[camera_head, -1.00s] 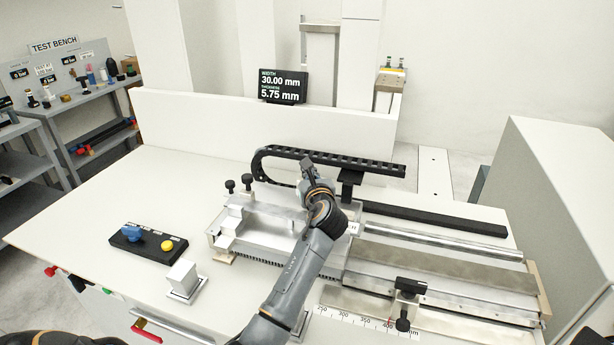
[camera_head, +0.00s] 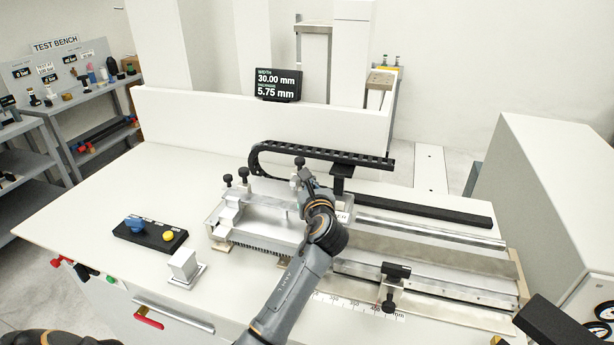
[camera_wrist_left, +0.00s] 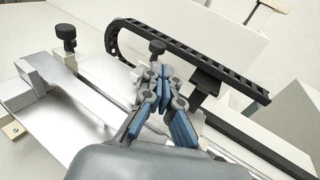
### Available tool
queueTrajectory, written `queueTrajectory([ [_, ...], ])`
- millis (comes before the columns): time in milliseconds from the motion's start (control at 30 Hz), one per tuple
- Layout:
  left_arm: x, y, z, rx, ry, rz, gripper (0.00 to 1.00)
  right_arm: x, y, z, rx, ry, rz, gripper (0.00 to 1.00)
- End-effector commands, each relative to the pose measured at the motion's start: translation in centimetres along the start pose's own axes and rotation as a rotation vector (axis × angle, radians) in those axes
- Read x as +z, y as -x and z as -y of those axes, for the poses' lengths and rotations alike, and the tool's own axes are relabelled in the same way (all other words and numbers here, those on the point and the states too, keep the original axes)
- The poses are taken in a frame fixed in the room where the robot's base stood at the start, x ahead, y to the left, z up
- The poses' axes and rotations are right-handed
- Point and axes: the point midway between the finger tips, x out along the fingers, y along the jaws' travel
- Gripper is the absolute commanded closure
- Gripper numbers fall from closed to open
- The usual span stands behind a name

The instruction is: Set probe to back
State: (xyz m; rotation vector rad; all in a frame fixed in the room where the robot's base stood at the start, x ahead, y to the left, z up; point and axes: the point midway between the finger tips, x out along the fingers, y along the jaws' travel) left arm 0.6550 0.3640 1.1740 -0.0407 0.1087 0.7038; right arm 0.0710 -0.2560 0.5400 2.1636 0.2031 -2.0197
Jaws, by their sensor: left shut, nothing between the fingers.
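The measuring fixture (camera_head: 262,227) is a silvery metal bed with a black cable chain (camera_head: 320,151) arching behind it. No part is clearly marked as the probe. A black knob (camera_head: 299,162) stands upright behind the bed, just beyond my left gripper (camera_head: 303,180); it also shows in the left wrist view (camera_wrist_left: 157,47). In that view my left gripper (camera_wrist_left: 156,76) has its fingers together, empty, pointing at this knob with a small apparent gap. My arm hides part of the bed. My right gripper is not seen.
A black control box (camera_head: 152,236) with blue and yellow knobs sits at left, with a metal block (camera_head: 185,266) near it. A display (camera_head: 279,85) reads 30.00 mm and 5.75 mm. A black clamp (camera_head: 394,280) stands on the rail at right.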

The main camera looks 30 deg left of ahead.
Motion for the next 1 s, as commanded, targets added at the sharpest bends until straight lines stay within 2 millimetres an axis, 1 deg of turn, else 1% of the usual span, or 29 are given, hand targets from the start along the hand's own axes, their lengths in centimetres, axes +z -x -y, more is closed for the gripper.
queueTrajectory([
  [33,-0.3,1.0,0.0,-0.002,0.002,0.000,1.00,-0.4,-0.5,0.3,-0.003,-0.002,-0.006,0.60],
  [100,-0.3,2.3,0.1,-0.003,0.002,0.000,1.00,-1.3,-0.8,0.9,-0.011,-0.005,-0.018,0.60],
  [200,-0.2,3.8,0.0,-0.002,0.001,0.000,1.00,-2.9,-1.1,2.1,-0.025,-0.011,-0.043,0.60],
  [300,-0.1,4.8,0.1,-0.002,0.001,0.000,1.00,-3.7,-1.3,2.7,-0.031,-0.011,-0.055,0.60],
  [367,0.0,5.2,0.0,-0.001,0.002,0.000,1.00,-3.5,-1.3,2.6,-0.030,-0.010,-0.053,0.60],
  [600,0.0,5.4,0.0,0.000,0.000,-0.001,1.00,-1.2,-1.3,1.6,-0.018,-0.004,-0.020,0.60],
  [667,0.0,5.4,0.0,0.000,0.000,-0.001,1.00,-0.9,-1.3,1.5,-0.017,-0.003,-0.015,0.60],
  [1000,0.0,5.4,0.0,0.000,0.000,-0.001,1.00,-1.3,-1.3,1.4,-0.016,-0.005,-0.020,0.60],
])
